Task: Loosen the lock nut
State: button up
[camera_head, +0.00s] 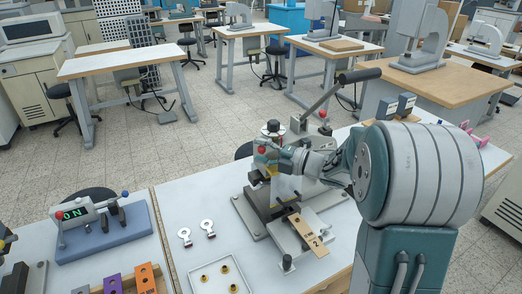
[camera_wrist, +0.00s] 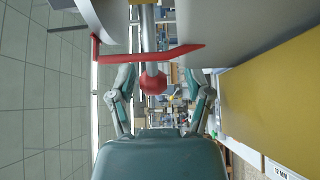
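The stamping press (camera_head: 262,212) stands on the near white table, with a long black-handled lever rising to the right. My gripper (camera_head: 272,153) is at the upper part of the press, beside a red ball knob (camera_head: 261,149). In the wrist view my gripper (camera_wrist: 160,78) has its two fingers spread wide, one on each side of a red ball (camera_wrist: 153,82) on a metal rod. No contact with the ball shows. I cannot clearly pick out the lock nut; my gripper and arm cover part of the press.
A wooden strip (camera_head: 309,236) lies at the press's front. Two metal tags (camera_head: 208,228) and a white tray (camera_head: 219,275) with brass rings lie left of it. A blue-based device reading "ON" (camera_head: 75,215) stands farther left. A yellow surface (camera_wrist: 270,85) is close at right in the wrist view.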

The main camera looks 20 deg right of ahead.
jog(key=shift+r, duration=0.15)
jog(key=shift+s+d, duration=0.15)
jog(key=shift+d, duration=0.15)
jog(key=v, duration=1.1)
jog(key=shift+d, duration=0.15)
jog(key=shift+s, duration=0.1)
